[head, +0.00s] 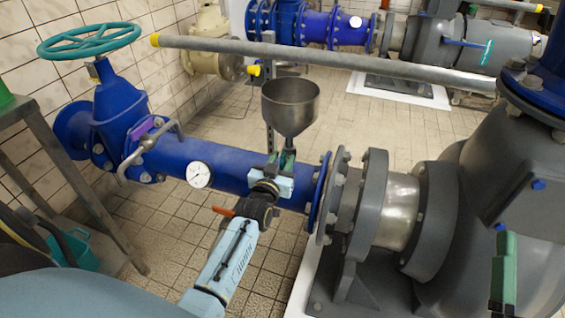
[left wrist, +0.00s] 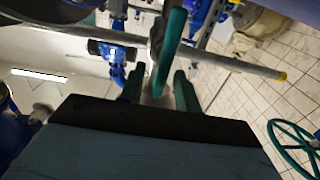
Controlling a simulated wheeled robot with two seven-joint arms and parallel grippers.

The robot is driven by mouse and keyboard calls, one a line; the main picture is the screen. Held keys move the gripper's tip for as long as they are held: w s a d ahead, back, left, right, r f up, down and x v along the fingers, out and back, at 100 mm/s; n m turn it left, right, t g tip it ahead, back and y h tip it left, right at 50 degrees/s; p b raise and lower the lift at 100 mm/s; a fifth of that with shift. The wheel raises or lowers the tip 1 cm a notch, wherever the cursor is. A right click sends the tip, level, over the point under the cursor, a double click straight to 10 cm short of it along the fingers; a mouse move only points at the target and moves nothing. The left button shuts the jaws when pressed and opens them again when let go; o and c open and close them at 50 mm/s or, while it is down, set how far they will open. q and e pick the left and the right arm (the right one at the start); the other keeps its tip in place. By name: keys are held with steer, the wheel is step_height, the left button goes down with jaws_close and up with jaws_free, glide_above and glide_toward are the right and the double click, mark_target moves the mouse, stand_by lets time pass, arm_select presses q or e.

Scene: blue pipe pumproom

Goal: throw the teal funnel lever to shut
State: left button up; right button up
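The grey metal funnel (head: 290,103) stands above the blue pipe in the head view. The teal lever (left wrist: 171,45) shows in the left wrist view as a bar running between my finger tips; in the head view it is largely hidden among the fingers. My left gripper (head: 284,160) is just below the funnel. In the left wrist view its two dark green fingers (left wrist: 158,90) stand apart, one on each side of the lever, with gaps visible. Part of my right gripper (head: 503,272) shows at the lower right, away from the funnel; its opening is unclear.
The blue pipe (head: 232,168) carries a white gauge (head: 199,174) and a purple-handled lever (head: 146,131). A red-orange handle (head: 222,211) sits close to my left wrist. A teal handwheel (head: 89,42) is at left, a grey pump (head: 480,205) at right. A grey rail (head: 400,70) passes behind the funnel.

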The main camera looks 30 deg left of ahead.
arm_select(q)
steer(key=shift+w+a, duration=0.1)
steer(key=shift+w, duration=0.2)
arm_select(e)
steer(key=shift+s+r+t, duration=0.2)
steer(key=shift+r+t, duration=0.1)
steer(key=shift+r, duration=0.05)
arm_select(q)
jaws_close()
